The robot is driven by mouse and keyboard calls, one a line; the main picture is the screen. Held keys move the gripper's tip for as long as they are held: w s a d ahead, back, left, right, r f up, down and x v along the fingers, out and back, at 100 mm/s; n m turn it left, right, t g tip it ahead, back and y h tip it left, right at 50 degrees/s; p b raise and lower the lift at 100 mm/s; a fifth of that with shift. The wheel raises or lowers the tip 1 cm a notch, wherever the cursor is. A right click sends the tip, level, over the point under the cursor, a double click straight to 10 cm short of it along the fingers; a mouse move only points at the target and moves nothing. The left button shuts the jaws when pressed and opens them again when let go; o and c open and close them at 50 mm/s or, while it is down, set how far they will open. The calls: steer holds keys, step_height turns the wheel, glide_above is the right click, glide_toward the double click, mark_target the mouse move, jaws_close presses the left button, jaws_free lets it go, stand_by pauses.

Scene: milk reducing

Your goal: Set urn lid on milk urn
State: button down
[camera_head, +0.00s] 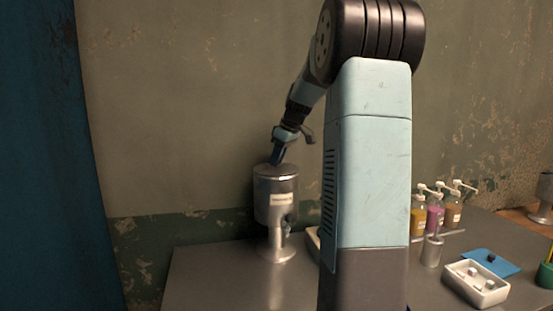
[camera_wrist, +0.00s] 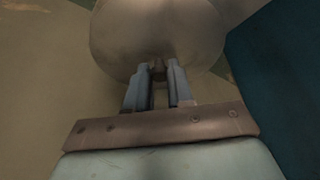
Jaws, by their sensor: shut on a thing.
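The milk urn (camera_head: 275,207) is a metal cylinder on a stem and round foot, with a pale label and a tap low on its right side. It stands upright on the metal table at the left. The round metal urn lid (camera_head: 276,170) is at the urn's top; I cannot tell whether it is fully seated. My gripper (camera_head: 277,162) is directly above the urn. In the wrist view my gripper (camera_wrist: 157,70) is shut on the small knob of the lid (camera_wrist: 155,30). The urn's body is hidden below the lid there.
Pump bottles (camera_head: 435,212) stand at the back right. A wall is close behind the urn. The table left of it is clear.

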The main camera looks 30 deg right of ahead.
steer(key=shift+s, duration=0.15)
stand_by(0.5)
steer(key=shift+c, duration=2.2)
jaws_free()
steer(key=shift+r, duration=0.15)
steer(key=shift+r, duration=2.85)
